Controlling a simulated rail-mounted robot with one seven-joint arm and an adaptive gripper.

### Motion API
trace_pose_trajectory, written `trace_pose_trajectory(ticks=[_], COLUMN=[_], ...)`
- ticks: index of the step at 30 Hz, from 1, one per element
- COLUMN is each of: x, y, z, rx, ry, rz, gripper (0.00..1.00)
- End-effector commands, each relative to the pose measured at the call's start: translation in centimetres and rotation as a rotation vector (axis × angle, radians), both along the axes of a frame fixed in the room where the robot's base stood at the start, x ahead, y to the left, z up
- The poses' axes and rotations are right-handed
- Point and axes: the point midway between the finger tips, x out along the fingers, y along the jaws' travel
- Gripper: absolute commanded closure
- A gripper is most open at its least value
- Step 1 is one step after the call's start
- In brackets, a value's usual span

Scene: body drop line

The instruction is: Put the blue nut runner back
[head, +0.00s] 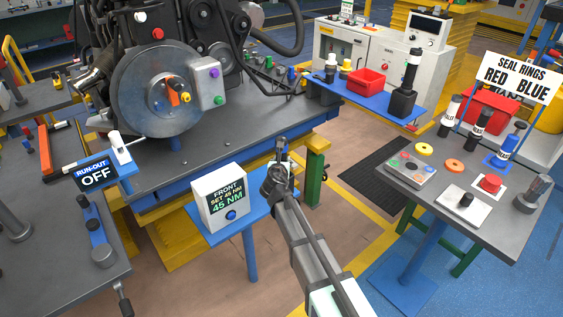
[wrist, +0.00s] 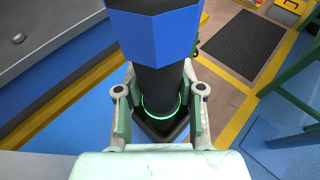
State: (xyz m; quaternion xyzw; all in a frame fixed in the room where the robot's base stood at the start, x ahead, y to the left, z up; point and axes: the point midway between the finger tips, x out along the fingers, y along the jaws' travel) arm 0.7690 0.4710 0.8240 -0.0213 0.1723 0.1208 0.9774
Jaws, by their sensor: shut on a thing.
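The blue nut runner (wrist: 155,38) stands large in the wrist view, with a blue faceted upper part and a black round body below. My gripper (wrist: 160,105) is shut on the black body, one finger on each side. A green glowing ring circles the body's lower end, with a dark angular base around it. I cannot tell whether that base is a holder or part of the tool. In the head view my gripper (head: 279,170) is beside the small blue stand (head: 258,206), and my arm mostly hides the tool.
A white display box (head: 219,199) reading 45 NM sits on the blue stand, left of my gripper. The grey workbench (head: 255,130) with machinery is behind. A black-and-white tool stands in a black holder (head: 402,104) on a blue shelf. A seal-ring table (head: 455,215) is at right.

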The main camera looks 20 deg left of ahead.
Motion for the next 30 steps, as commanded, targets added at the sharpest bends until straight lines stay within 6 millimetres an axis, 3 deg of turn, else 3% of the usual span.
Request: trace_pose_trajectory(ticks=[8, 9, 10, 22, 30], x=[0.0, 0.0, 0.0, -0.1, -3.7], y=[0.0, 0.0, 0.0, 0.0, -1.0], z=[0.0, -0.1, -0.1, 0.2, 1.4], rx=[0.0, 0.0, 0.0, 0.0, 0.001], ry=[-0.003, -0.001, -0.001, -0.001, -0.002], rz=[0.001, 0.0, 0.0, 0.0, 0.001], gripper=[1.0, 0.48, 0.38, 0.37, 0.37])
